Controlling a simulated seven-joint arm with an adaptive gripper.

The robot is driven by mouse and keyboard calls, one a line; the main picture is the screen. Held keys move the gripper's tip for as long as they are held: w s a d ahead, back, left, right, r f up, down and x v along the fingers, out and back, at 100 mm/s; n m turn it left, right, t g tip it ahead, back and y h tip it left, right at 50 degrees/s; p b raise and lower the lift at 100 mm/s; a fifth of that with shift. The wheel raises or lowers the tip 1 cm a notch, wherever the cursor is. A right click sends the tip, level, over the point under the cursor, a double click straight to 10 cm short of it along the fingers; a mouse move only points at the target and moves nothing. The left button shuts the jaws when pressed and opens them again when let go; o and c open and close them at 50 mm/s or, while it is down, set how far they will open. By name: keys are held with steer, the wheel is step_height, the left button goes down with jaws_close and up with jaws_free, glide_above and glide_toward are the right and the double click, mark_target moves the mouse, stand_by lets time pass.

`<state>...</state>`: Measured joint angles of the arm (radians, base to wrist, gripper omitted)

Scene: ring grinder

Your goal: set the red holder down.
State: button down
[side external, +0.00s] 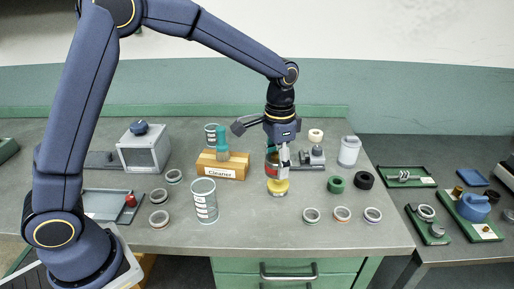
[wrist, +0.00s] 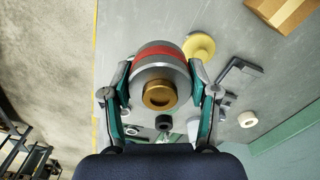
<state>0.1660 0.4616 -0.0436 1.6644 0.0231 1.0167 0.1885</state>
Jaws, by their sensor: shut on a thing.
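The red holder is a grey cylinder with a red band and a brass centre. It shows large in the wrist view (wrist: 153,56) and small in the side external view (side external: 271,170). My gripper (side external: 277,160) is shut on it, with one finger on each side of the cylinder in the wrist view (wrist: 158,88). A yellow round piece (side external: 278,188) stands on the bench just below the holder in the side external view. In the wrist view the yellow piece (wrist: 199,47) lies to the right of the holder. I cannot tell whether the holder touches anything below.
A wooden Cleaner block (side external: 222,171) and a labelled can (side external: 204,201) stand to the left. Several metal rings (side external: 342,214) lie near the front edge.

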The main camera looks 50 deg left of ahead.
steer(key=w+d+f, duration=0.1)
steer(key=w+f, duration=0.4)
steer(key=w, duration=0.4)
glide_above(308, 191)
steer(key=f, duration=0.4)
steer(key=shift+s+f, duration=0.3)
steer(key=shift+s, duration=0.1)
steer(key=shift+w+f, duration=0.55)
steer(key=shift+f, duration=1.65)
steer(key=shift+f, duration=0.1)
steer(key=shift+c, duration=1.5)
jaws_free()
steer(key=shift+f, duration=0.1)
